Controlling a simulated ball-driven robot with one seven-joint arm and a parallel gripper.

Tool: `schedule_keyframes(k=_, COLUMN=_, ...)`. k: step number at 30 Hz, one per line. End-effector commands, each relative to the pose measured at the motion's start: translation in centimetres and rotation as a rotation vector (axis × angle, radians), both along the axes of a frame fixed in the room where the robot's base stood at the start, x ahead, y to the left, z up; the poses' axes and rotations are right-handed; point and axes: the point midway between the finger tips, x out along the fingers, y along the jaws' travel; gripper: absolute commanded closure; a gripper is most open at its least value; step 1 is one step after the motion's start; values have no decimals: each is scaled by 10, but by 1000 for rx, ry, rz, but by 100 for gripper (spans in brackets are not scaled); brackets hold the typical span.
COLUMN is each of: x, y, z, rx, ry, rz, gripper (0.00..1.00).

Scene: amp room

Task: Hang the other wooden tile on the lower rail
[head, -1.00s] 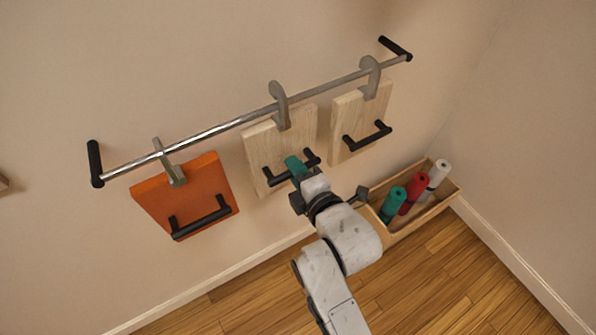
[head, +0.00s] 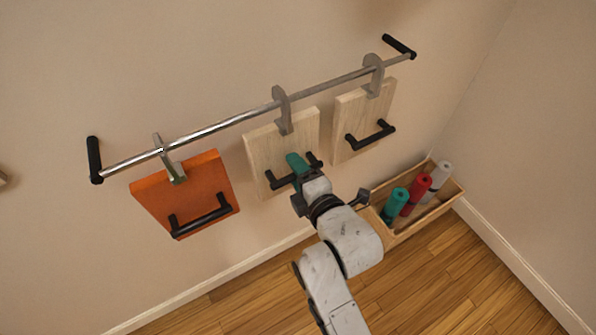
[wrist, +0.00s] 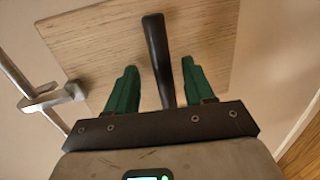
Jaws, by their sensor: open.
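Two wooden tiles hang by grey hooks from a metal rail (head: 225,124) in the head view. The middle wooden tile (head: 262,148) has a black handle, and the right wooden tile (head: 349,115) hangs beside it. My gripper (head: 297,163) is at the middle tile's handle. In the wrist view, the green fingers of my gripper (wrist: 158,85) are open, one on each side of the black handle (wrist: 157,50), with gaps. The middle tile (wrist: 95,45) fills the background there, and its hook (wrist: 55,97) shows at the left. Which rail this is cannot be told.
An orange tile (head: 165,200) with a black handle hangs at the left of the rail. A wooden box (head: 447,198) with green, red and white rolls stands at the lower right near the wall corner. Bare wall lies around the rail.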

Motion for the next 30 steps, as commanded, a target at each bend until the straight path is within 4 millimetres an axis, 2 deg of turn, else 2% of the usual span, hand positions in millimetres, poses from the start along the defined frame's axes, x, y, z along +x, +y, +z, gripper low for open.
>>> schedule_keyframes(k=7, x=-2, y=-1, z=-3, rx=-2, ry=6, rz=0, gripper=47)
schedule_keyframes(k=11, x=-11, y=-6, z=0, rx=-1, ry=5, rz=-1, gripper=47)
schedule_keyframes(k=21, x=-63, y=-37, z=17, rx=0, ry=4, rz=-1, gripper=47)
schedule_keyframes(k=30, x=-89, y=-52, z=25, rx=0, ry=1, rz=1, gripper=47)
